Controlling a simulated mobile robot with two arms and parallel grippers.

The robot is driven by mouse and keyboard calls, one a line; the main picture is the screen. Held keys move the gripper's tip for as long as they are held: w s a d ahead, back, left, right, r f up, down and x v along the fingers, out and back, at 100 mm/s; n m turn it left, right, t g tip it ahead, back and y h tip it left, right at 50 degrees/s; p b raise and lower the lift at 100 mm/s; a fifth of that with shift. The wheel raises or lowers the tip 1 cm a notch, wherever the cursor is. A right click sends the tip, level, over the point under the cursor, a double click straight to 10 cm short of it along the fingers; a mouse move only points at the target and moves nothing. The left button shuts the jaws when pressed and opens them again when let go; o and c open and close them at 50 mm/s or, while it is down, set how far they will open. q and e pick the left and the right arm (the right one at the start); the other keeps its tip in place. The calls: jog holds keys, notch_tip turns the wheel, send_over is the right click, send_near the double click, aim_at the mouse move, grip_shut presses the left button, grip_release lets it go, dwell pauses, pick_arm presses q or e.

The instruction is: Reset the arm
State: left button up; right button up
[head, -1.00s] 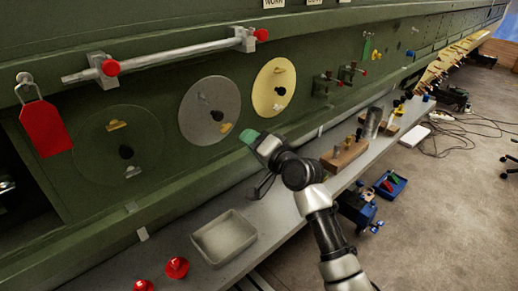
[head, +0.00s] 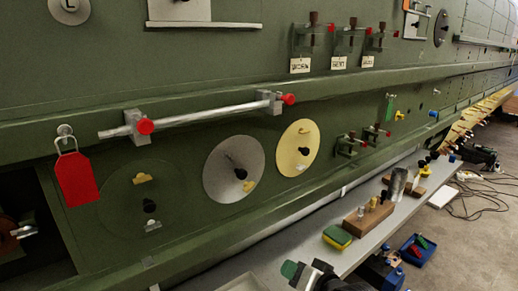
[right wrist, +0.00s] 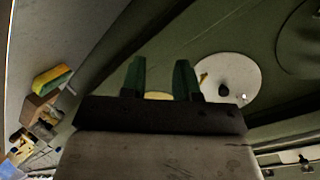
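My right gripper (head: 300,272) shows at the bottom edge of the head view, with a green fingertip above the grey shelf and only part of the arm in the picture. In the right wrist view its two green fingers (right wrist: 159,78) stand apart with nothing between them. Behind them lies the green wall with a pale disc (right wrist: 226,82). A yellow and green sponge (head: 337,237) rests on the shelf in front of and right of the gripper; it also shows in the right wrist view (right wrist: 52,80). My left gripper is not in view.
The green fuselage wall carries a clamped rod (head: 200,117), a red tag (head: 76,178), a grey disc (head: 222,180) and a yellow disc (head: 298,160). A wooden block (head: 367,222) stands on the shelf. A blue bin (head: 417,249) is lower right.

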jog(key=s+d+f+n+g+h, duration=0.2)
jog(key=s+d+f+g+h, duration=0.15)
jog(key=s, duration=0.65)
jog(key=s+d+f+n+g+h, duration=0.15)
jog(key=s+d+f, duration=0.3)
jog(key=s, duration=0.55)
jog(key=s+d+f+n+g+h, duration=0.1)
jog(key=s+d+f+g+h, duration=0.3)
jog(key=s, duration=0.6)
notch_tip(320, 180, down, 27)
jog(key=y+b, duration=0.1)
jog(key=s+d+f+g+b, duration=0.1)
jog(key=s+d+f, duration=0.1)
jog(key=s+f, duration=1.5)
jog(key=shift+f, duration=0.3)
jog(key=shift+d+n, duration=0.15)
jog(key=shift+n, duration=0.1)
